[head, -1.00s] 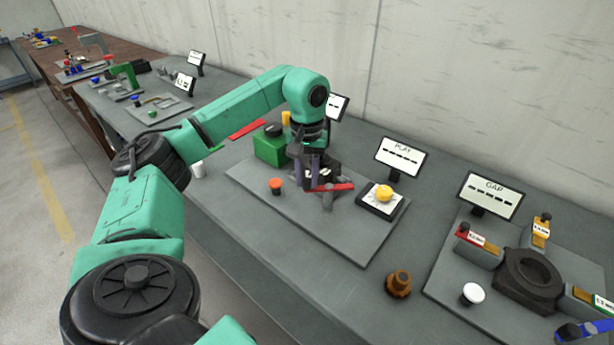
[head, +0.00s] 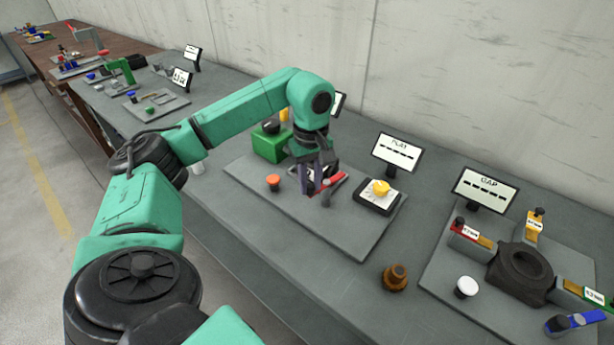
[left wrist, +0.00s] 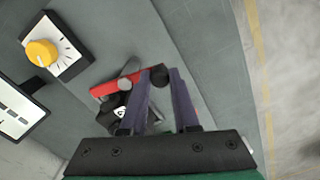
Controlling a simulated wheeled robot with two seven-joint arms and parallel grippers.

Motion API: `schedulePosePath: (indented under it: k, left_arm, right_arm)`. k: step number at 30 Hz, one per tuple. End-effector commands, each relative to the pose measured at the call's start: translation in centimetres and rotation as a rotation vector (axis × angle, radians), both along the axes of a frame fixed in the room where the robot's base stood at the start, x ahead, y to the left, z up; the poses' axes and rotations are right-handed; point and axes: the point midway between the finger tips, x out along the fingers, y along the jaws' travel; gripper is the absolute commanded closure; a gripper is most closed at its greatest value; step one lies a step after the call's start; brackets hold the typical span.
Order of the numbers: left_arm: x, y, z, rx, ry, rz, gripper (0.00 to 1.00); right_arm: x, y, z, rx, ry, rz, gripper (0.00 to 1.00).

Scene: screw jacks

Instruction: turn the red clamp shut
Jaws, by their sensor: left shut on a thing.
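The red clamp (head: 336,184) stands on a grey plate in the middle of the table, with its red bar turned at a slant. In the left wrist view the red bar (left wrist: 104,90) runs from a grey pin to a dark knob (left wrist: 158,77). My left gripper (head: 312,190) points down at the clamp. In the left wrist view its two purple fingers (left wrist: 165,80) close around the knob end of the bar. The fingers and wrist hide part of the clamp in the head view. My right gripper is not in view.
The plate also holds an orange button (head: 273,182), a green box (head: 270,145) and a yellow dial (head: 381,187). A PLAY display (head: 396,154) stands behind it. A brown knob (head: 396,277) and the GAP station (head: 520,270) are to the right.

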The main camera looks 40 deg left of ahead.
Motion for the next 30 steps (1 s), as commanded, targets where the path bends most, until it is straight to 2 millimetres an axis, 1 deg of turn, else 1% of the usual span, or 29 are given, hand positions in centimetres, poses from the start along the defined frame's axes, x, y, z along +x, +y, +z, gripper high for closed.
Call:
schedulePosePath:
  k: [10, 21, 30]
  left_arm:
    - [0.1, -1.8, 0.2, -0.002, -0.003, 0.326, 1.0]
    - [0.8, -3.6, 0.2, -0.003, -0.004, 0.671, 1.0]
    - [1.5, -4.5, 0.2, -0.003, -0.003, 0.88, 1.0]
  right_arm:
    - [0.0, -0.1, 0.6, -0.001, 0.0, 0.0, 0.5]
    - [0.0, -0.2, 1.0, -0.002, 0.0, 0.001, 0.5]
    - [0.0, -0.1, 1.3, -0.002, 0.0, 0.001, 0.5]
